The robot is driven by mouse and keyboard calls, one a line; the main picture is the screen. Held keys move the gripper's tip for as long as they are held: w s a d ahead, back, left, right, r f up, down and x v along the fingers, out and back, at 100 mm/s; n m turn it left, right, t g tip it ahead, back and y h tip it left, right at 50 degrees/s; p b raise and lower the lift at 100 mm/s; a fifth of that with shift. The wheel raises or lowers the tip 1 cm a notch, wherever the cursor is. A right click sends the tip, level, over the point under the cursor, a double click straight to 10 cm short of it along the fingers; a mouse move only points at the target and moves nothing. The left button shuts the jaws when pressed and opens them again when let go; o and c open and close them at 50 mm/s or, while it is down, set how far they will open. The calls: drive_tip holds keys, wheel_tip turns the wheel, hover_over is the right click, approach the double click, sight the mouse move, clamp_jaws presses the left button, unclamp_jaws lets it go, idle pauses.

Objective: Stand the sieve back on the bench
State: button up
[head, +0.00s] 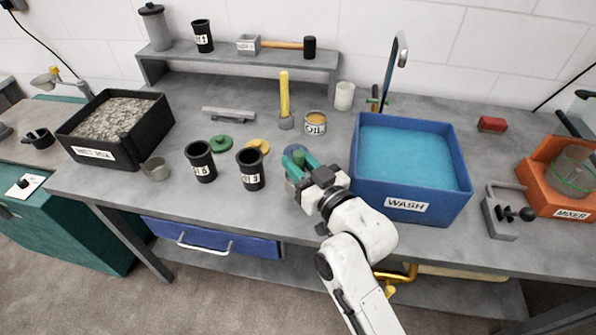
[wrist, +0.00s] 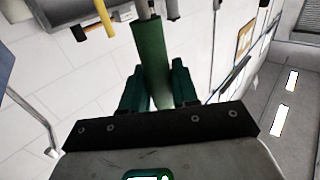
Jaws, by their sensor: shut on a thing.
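My gripper (head: 300,168) is over the front middle of the bench (head: 325,240), just left of the blue wash tub. It is shut on a small green and bluish round thing (head: 294,151), which I take to be the sieve. In the wrist view a green part of it (wrist: 151,50) stands between the two green fingers (wrist: 157,88). Its mesh cannot be made out, and the gripper hides its near side. I cannot tell whether it touches the bench.
The blue WASH tub (head: 461,185) stands close on the right. An oil tin (head: 316,124) is behind the gripper. The bench between the WET MIX tray (head: 92,153) and the cups holds a grey cup (head: 156,169).

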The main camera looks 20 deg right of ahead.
drive_tip(key=shift+w+f+p, duration=0.2)
drive_tip(key=shift+f+p, duration=0.1)
drive_tip(key=shift+f, duration=1.45)
drive_tip(key=shift+f, duration=0.15)
drive_tip(key=o, duration=0.9)
drive_tip(key=shift+o, duration=0.2)
drive_tip(key=s+d+b, duration=0.1)
drive_tip(key=s+b, duration=0.2)
drive_tip(key=s, duration=0.9)
drive_tip(key=shift+d, duration=0.4)
